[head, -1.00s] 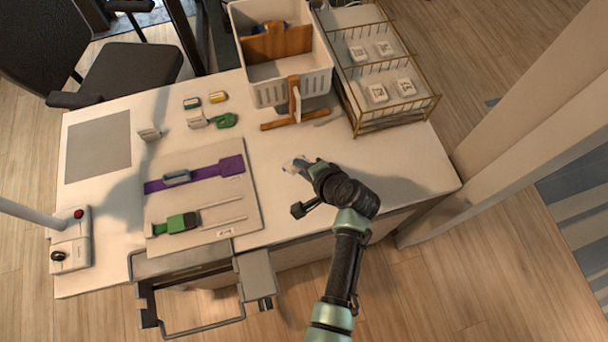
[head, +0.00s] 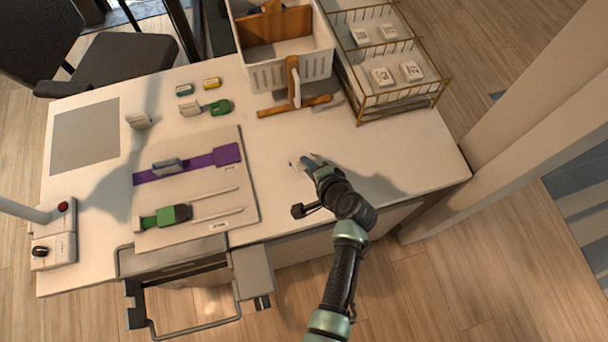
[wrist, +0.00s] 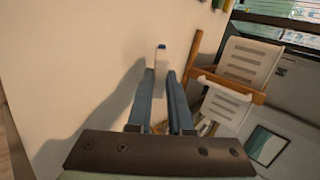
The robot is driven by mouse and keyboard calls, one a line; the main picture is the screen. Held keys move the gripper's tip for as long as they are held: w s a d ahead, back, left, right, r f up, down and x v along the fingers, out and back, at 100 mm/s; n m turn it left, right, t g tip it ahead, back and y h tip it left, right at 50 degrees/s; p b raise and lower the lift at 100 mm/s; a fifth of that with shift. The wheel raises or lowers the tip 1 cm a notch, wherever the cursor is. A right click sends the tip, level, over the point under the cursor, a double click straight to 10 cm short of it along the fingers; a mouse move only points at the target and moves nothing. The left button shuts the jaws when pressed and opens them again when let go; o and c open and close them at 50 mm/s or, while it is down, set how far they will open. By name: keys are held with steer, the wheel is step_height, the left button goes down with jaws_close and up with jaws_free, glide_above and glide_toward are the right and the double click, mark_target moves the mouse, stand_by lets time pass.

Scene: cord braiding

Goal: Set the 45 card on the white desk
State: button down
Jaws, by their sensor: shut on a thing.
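My gripper (head: 304,162) is above the right half of the white desk (head: 285,212), in front of the wooden stand. In the wrist view, my gripper (wrist: 162,72) is shut on a small white card (wrist: 161,58) with a dark blue spot at its tip. The card (head: 294,160) is also a small pale patch at the fingertips in the head view. Its number cannot be read. Whether it touches the desk is unclear.
A wire rack (head: 441,92) with several white cards stands at the back right. Beside it are a white basket (head: 262,77) and a wooden stand (head: 294,105). A board (head: 246,205) with purple and green straps lies left. Bare desk surrounds my gripper.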

step_height(320, 180, down, 2)
steer(key=shift+f+b, duration=0.2)
steer(key=shift+b, duration=0.4)
steer(key=c, duration=1)
jaws_free()
steer(key=shift+r, duration=0.15)
steer(key=p+v, duration=0.6)
steer(key=v, duration=0.2)
